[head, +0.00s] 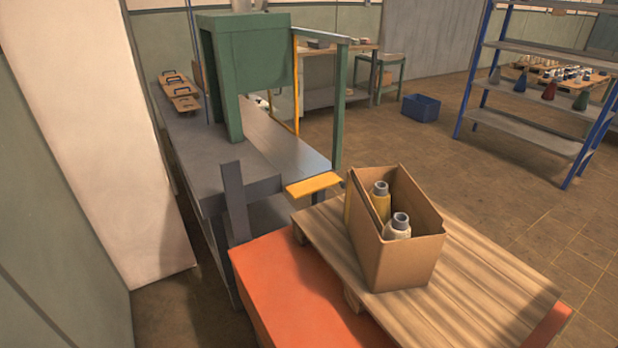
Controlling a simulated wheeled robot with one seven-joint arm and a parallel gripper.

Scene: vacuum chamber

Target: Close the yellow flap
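A flat yellow flap (314,184) sticks out roughly level at the near right end of the grey bench (274,152), close to the far left edge of the wooden pallet. A thin yellow upright strip (297,85) also shows beside the green machine (247,60); I cannot tell whether it is linked to the flap. I cannot make out the flap's hinge. My gripper is not in view.
A dark upright plate (235,200) stands at the bench's near end. A blue crate (420,107) and blue-framed shelves (527,125) stand beyond open floor.

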